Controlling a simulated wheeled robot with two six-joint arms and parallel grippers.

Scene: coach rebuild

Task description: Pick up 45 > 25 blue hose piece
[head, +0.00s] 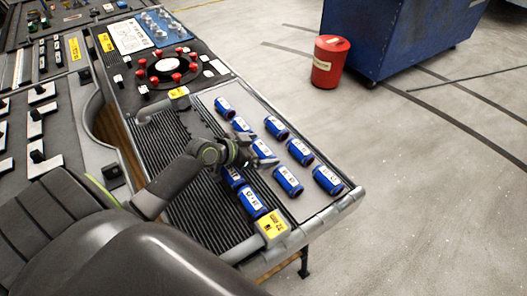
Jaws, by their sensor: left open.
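Several blue hose pieces with white labels stand or lie in rows on the grey panel (321,199) at the table's right end. One piece (288,181) lies just to the right of and below my left gripper, and another (252,203) lies nearer the front edge. Others show at the back (225,108) and right (328,180). The labels are too small to read, so I cannot tell which is 45 > 25. My left gripper (264,158) is open, low over the middle of the pieces, and hides part of some. My right gripper is not in view.
A ribbed black mat (207,222) lies left of the pieces, with grey handles at its ends. A turntable with red knobs (167,67) sits behind. A red bin (328,62) and a blue cabinet (395,40) stand on the floor beyond; the floor right of the table is clear.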

